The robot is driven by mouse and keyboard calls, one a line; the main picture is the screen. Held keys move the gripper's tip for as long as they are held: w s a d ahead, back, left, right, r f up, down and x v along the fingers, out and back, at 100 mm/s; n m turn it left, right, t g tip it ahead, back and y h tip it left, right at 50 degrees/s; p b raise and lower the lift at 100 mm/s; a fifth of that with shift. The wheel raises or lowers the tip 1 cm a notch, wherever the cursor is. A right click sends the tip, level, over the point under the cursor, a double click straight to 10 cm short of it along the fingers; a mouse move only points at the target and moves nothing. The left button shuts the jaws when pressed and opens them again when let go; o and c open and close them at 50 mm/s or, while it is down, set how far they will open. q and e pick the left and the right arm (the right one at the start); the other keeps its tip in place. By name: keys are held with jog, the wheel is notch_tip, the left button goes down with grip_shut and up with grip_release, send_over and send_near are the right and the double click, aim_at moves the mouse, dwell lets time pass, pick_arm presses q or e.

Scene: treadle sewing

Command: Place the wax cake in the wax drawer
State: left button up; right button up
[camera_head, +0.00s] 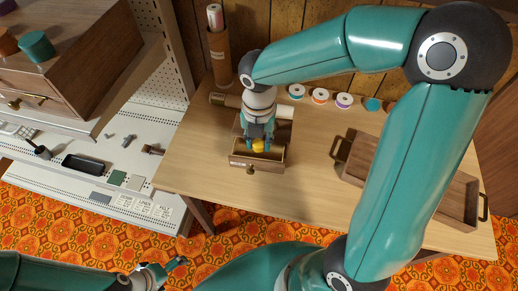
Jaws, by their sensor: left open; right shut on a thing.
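The wax cake (259,145) is a small yellow lump in the middle of the picture. My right gripper (259,137) points down and is shut on it. The wax drawer (242,160) is a small open wooden drawer with a knob at its front, on the wooden table. The gripper and the wax cake are over the drawer's opening; I cannot tell whether the cake touches the drawer floor. My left gripper (168,271) is open and empty at the bottom left, above the orange carpet, away from the table.
A wooden tray with dark handles (457,204) stands at the table's right, partly behind my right arm. Several thread spools (320,96) line the table's back. A tall brown tube (220,55) stands at the back left. Bare table (300,195) lies in front of the drawer.

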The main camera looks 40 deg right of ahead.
aim_at(259, 156)
jog(key=shift+f, duration=2.25)
jog(key=shift+f+b, duration=0.15)
jog(key=shift+b, duration=0.2)
jog(key=o, duration=0.8)
jog(key=shift+o, duration=0.2)
jog(key=shift+r, duration=0.35)
notch_tip(259, 156, up, 12)
jog(key=shift+f+p, duration=0.15)
jog(key=shift+p, duration=0.55)
